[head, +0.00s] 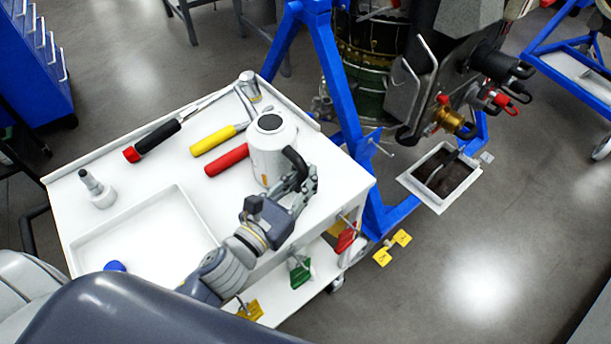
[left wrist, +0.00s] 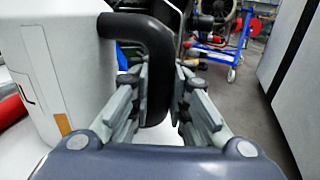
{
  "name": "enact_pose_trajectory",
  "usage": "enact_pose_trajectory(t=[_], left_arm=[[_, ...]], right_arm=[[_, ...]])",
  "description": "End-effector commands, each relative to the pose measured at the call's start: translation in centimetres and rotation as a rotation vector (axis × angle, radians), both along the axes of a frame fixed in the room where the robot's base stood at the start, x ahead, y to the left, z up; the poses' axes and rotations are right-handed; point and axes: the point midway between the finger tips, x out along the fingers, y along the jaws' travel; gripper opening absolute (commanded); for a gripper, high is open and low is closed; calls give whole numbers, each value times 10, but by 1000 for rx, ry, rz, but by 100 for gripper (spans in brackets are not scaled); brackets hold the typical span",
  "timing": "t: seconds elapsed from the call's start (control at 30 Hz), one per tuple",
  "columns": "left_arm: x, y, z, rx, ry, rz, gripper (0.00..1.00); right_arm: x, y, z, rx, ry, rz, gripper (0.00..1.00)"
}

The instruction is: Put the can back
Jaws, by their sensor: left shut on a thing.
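The can (head: 271,152) is a white cylinder with a dark cap on top and a black handle on its right side. It stands upright on the white cart top (head: 150,196), near the cart's right edge. My left gripper (head: 300,182) is shut on the can's black handle. In the left wrist view the can (left wrist: 62,70) fills the left side, and its handle passes down between the fingers of my left gripper (left wrist: 155,100). My right gripper is not in view.
A red-handled tool (head: 228,158), a yellow-handled tool (head: 212,139) and a red-black tool (head: 153,140) lie beside the can. A grey-white fitting (head: 97,188) stands at the left. A blue turbine stand (head: 345,110) is close behind the cart. A white tray (head: 437,207) lies on the floor.

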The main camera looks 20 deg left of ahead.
Motion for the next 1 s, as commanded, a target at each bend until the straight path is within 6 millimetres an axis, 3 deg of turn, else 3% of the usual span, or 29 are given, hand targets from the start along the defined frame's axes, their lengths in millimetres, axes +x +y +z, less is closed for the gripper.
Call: enact_pose_trajectory(t=[0.23, 0.3, 0.4, 0.63, 0.67, 1.0], left_arm=[[0, 0, -5, 1, -1, 0, 0], [0, 0, -4, 0, -2, 0, 23], [0, 0, -4, 1, -1, 0, 40], [0, 0, -5, 0, 0, 0, 40], [0, 0, -6, 0, 2, 0, 47], [-1, 0, -6, 0, 1, 0, 47]], right_arm=[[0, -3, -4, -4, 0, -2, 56], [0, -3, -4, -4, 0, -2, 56], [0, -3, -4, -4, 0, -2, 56], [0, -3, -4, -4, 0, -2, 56], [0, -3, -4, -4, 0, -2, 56], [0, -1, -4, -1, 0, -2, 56]])
